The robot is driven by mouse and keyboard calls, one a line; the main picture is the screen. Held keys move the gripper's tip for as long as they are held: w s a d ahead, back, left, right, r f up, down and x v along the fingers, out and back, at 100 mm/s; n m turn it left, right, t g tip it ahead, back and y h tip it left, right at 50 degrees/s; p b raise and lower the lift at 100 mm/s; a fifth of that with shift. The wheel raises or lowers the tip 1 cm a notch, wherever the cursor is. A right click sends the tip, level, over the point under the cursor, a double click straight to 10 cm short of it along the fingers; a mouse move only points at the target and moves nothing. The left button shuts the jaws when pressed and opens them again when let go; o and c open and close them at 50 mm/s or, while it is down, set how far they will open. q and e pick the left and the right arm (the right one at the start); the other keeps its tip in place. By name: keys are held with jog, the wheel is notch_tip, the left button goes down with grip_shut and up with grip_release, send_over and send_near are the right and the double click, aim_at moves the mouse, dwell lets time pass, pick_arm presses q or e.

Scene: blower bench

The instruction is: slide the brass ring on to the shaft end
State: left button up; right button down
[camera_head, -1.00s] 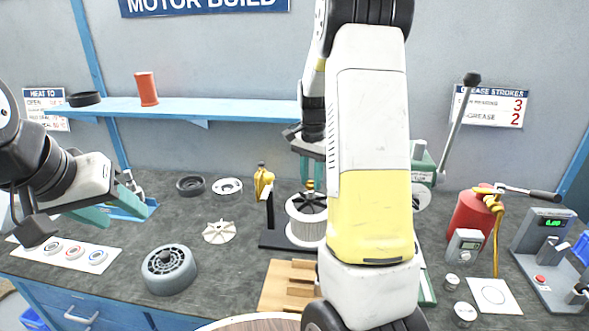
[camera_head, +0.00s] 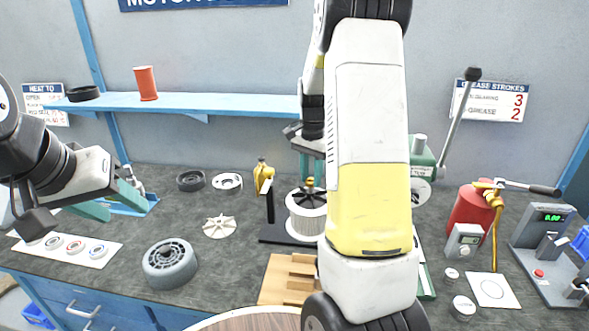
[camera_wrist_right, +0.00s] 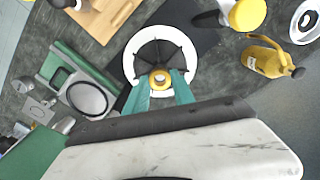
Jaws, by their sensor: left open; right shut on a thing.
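The brass ring (camera_wrist_right: 160,80) is between the teal fingertips of my right gripper (camera_wrist_right: 161,88), which is shut on it. In the head view the ring (camera_head: 309,183) is just above the middle of a white cylindrical part with dark vanes (camera_head: 306,218). The same part (camera_wrist_right: 135,68) lies behind the ring in the wrist view. The shaft end is hidden or too small to make out, so I cannot tell whether the ring touches it. My left gripper (camera_head: 112,202) is open and empty over the left of the bench.
A wooden block (camera_head: 289,279) is in front, and a green press (camera_head: 423,160) stands to the right. A grey round housing (camera_head: 170,264) and a white fan wheel (camera_head: 219,229) lie on the left.

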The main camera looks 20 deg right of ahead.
jog(key=shift+f, duration=1.2)
dwell(0.7)
jog(key=c, duration=1)
grip_release()
jog(key=shift+r, duration=0.15)
notch_tip(320, 180, up, 7)
jog(key=shift+r, duration=0.3)
